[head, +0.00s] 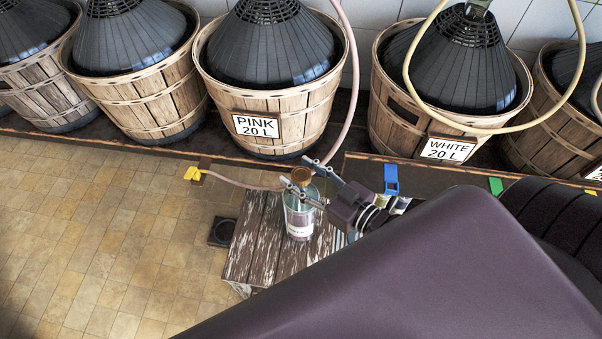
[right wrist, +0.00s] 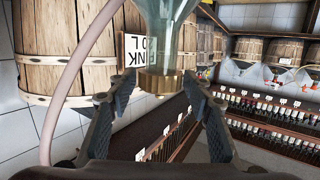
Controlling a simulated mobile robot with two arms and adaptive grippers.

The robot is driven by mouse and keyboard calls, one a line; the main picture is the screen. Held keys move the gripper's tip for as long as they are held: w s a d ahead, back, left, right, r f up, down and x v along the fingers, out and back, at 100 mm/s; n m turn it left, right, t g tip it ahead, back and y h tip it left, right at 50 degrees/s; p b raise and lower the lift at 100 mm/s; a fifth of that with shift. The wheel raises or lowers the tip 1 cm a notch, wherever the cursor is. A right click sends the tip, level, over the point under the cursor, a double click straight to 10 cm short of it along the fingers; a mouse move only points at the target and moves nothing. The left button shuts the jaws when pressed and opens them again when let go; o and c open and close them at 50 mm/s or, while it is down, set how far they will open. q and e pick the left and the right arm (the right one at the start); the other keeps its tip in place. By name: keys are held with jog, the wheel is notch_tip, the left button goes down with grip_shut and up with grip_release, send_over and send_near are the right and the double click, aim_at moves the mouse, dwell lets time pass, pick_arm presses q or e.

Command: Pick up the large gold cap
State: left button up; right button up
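The large gold cap (head: 301,174) sits on top of a clear glass bottle (head: 299,217) with a pale label, which stands upright on a worn wooden stand. My right gripper (head: 296,171) is at cap height with one finger on each side of the cap. In the right wrist view, which shows the scene upside down, the gold cap (right wrist: 160,82) is between the spread fingers (right wrist: 148,90), with a visible gap on both sides. The gripper is open and empty. My left gripper is not in view.
Basketed demijohns line the wall, one with a PINK 20 L sign (head: 256,126) and one with a WHITE 20 L sign (head: 447,149).

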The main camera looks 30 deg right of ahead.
aim_at(301, 174)
jog(key=c, duration=0.7)
notch_tip(301, 174, up, 20)
jog(key=p, duration=0.3)
